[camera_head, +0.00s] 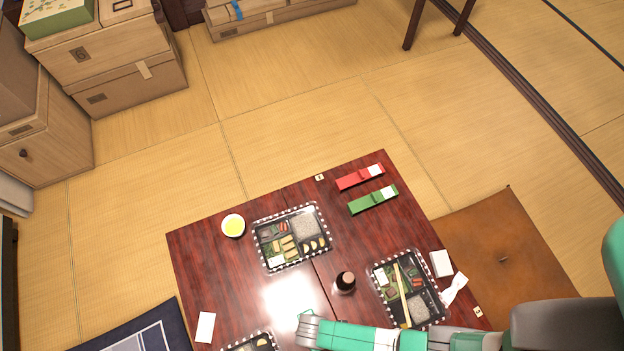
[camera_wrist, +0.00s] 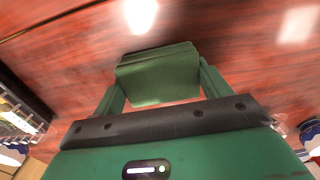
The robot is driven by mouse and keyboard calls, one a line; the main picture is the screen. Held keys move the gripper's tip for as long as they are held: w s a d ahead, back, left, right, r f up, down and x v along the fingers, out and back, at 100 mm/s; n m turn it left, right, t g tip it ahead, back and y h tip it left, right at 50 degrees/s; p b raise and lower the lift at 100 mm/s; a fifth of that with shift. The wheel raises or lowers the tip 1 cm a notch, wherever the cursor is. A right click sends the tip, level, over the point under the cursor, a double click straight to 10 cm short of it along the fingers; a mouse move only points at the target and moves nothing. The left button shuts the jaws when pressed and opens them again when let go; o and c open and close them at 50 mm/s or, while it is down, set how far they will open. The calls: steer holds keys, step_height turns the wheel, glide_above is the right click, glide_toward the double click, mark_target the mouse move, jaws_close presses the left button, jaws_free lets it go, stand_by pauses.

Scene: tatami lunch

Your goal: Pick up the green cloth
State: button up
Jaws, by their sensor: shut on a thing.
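My gripper (camera_wrist: 160,95) is shut on a dark green folded cloth (camera_wrist: 158,76), which sits between the two green fingers in the wrist view. Reddish wood shows behind the cloth, blurred. In the head view my arm reaches in from the lower right, and the gripper end (camera_head: 307,314) is over the front part of the low table (camera_head: 215,262). The cloth cannot be clearly made out in the head view.
Bento trays stand at the back (camera_head: 300,262) and right (camera_head: 436,283), with another partly hidden in front. A dark bottle (camera_head: 345,284) stands near my gripper.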

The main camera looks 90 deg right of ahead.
step_height(320, 180, up, 4)
steer(key=p, duration=0.3)
steer(key=shift+r, duration=0.1)
steer(key=s+a+p, duration=0.1)
steer(key=s+a, duration=0.1)
steer(key=a, duration=0.2)
steer(key=s+a+p, duration=0.1)
steer(key=s+a, duration=0.2)
steer(key=a, duration=0.2)
steer(key=s+a+p, duration=0.1)
steer(key=s+a, duration=0.2)
steer(key=a, duration=0.2)
steer(key=shift+r, duration=0.25)
